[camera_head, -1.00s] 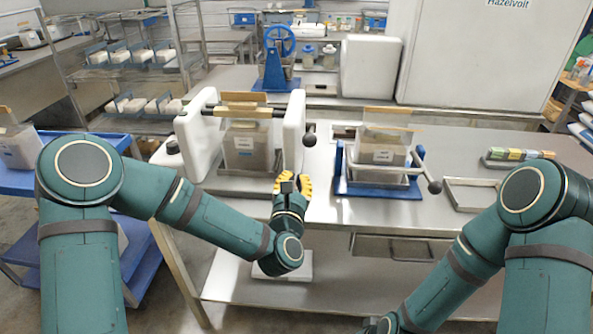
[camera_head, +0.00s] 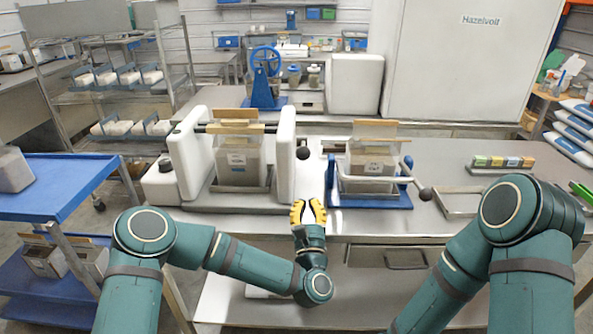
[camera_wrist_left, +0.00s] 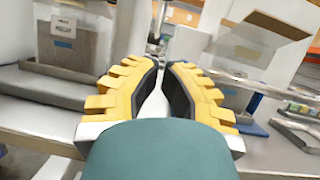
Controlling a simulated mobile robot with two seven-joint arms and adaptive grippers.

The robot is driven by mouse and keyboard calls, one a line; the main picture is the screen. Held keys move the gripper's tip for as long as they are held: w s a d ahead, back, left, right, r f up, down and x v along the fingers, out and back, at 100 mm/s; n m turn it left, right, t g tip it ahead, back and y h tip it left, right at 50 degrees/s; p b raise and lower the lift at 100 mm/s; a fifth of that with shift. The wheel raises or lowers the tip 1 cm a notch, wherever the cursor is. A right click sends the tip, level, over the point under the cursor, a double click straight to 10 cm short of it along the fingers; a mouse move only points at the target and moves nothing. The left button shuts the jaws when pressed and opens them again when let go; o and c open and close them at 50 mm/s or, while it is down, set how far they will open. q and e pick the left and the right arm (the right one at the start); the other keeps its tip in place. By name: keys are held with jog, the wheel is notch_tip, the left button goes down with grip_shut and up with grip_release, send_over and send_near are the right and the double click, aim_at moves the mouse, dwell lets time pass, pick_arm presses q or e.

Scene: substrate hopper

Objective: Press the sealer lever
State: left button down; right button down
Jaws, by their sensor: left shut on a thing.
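The white sealer (camera_head: 286,172) stands on the steel table, with two white posts and a dark crossbar (camera_head: 200,129). A black ball knob (camera_head: 302,153) shows at its right post; I take it for the lever's end. A filled bag (camera_head: 243,165) stands upright between the posts. My left gripper (camera_head: 308,204), with yellow fingers, points up at the table's front edge, below and apart from the knob. In the left wrist view its fingers (camera_wrist_left: 161,75) are close together with a narrow gap; what they hold cannot be made out. My right gripper is out of view.
Right of the sealer, a blue stand (camera_head: 372,200) holds another bag (camera_head: 370,165) and has a bar handle with a dark knob (camera_head: 426,194). A metal tray (camera_head: 455,203) lies farther right. A blue cart (camera_head: 60,185) stands left.

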aim_at(302, 157)
pick_arm(q)
jog(key=shift+s+d+f+n+y, duration=0.2)
jog(key=shift+s+f+n+y, duration=0.05)
jog(key=shift+f+n+y, duration=0.3)
jog(key=shift+s+d+f+n+y, duration=0.15)
jog(key=shift+s+f+n+y, duration=0.05)
jog(key=shift+f+n+y, duration=0.3)
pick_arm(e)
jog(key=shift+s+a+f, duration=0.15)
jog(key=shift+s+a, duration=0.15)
pick_arm(q)
jog(key=shift+r, duration=0.1)
jog(key=s+r+x, duration=0.1)
jog(key=r+x, duration=0.2)
jog(key=x, duration=1)
jog(key=shift+s+b, duration=0.15)
jog(key=shift+b, duration=0.15)
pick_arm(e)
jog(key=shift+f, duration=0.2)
pick_arm(q)
jog(key=shift+a, duration=0.1)
jog(key=shift+r+g+h+p, duration=0.45)
jog(key=shift+r+p, duration=0.3)
jog(key=shift+r, duration=0.35)
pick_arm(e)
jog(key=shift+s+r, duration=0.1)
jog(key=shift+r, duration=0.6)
pick_arm(q)
jog(key=shift+f, duration=0.15)
